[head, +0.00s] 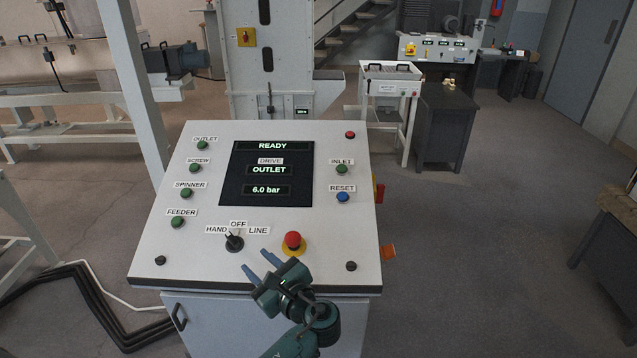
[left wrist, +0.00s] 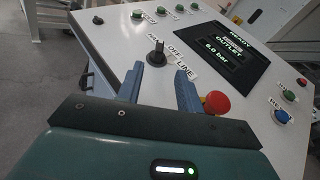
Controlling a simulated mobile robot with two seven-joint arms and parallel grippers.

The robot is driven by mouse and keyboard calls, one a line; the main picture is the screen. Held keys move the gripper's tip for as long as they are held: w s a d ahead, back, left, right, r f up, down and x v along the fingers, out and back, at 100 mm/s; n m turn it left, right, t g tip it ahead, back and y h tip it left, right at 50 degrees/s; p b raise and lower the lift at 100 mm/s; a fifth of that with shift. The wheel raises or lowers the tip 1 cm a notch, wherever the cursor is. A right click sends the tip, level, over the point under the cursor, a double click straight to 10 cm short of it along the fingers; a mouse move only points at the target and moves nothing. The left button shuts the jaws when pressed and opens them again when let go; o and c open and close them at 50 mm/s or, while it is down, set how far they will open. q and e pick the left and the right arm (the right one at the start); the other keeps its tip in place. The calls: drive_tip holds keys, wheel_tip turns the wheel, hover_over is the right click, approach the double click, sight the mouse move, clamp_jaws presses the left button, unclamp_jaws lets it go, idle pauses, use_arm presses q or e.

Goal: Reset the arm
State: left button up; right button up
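My left gripper (head: 255,260) is over the front edge of the sloping control panel (head: 160,225). Its two blue-grey fingers are apart with nothing between them; they also show open in the left wrist view (left wrist: 158,72). The black selector knob (head: 234,242), marked HAND, OFF and LINE, is just beyond the fingertips, apart from them; it shows in the left wrist view (left wrist: 155,50). The red emergency button (head: 292,240) on its yellow ring is to the right of the fingers. My right gripper is in neither view.
The panel screen (head: 267,173) reads READY, DRIVE OUTLET, 6.0 bar. Green buttons line the left side. A blue RESET button (head: 343,197) sits at the right under the green INLET button (head: 342,169). Black cables (head: 95,300) run along the floor at left.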

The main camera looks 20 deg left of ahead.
use_arm(q)
drive_tip(key=s+f+n+g+h, duration=0.5)
drive_tip(key=s+f+n+h, duration=0.25)
drive_tip(key=s+n, duration=0.5)
drive_tip(key=s+d+r+n+h, duration=0.2)
drive_tip(key=s+n+h, duration=0.15)
drive_tip(key=s, duration=0.35)
drive_tip(key=s+d+r+n+h, duration=0.2)
drive_tip(key=s+n+h, duration=0.15)
drive_tip(key=s, duration=0.35)
drive_tip(key=w+d+f+t+h+p, duration=0.1)
drive_tip(key=w+d+f+t+h, duration=0.2)
drive_tip(key=w+d+f+t, duration=0.3)
drive_tip(key=shift+d, duration=0.3)
